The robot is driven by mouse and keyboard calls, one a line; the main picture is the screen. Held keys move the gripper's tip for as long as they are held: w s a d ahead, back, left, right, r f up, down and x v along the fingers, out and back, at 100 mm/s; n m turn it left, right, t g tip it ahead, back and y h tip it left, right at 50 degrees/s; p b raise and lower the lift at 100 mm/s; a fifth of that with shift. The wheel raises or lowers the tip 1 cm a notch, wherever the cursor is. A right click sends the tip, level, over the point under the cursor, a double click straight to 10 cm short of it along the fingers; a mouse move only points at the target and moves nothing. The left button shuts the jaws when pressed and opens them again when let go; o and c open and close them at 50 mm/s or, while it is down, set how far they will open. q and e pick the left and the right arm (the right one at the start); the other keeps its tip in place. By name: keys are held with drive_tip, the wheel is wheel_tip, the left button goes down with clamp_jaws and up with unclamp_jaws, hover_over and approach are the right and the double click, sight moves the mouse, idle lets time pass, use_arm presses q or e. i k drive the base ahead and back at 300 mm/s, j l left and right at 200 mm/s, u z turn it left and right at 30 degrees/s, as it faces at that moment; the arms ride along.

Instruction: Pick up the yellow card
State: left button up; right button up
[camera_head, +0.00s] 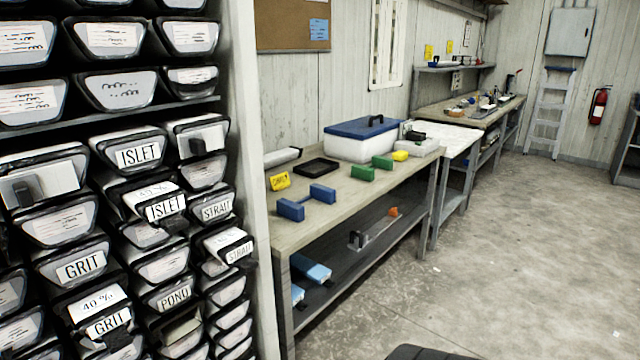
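A yellow card (279,180) with dark marks on it stands near the left front edge of the wooden workbench (350,199). It appears tilted up, facing the room. A smaller yellow block-like thing (400,156) lies farther back on the same bench. Neither of my grippers is in the head view, and nothing shows touching the card.
Blue blocks (291,209), a black tray (317,166), green blocks (363,173) and a blue-lidded white box (361,146) are on the bench. A tall rack of labelled bins (138,156) stands at the left, close to the card. The concrete floor (520,250) at right is clear.

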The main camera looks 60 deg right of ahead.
sight(279, 182)
drive_tip(key=z, duration=1.75)
drive_tip(key=i+z, duration=0.1)
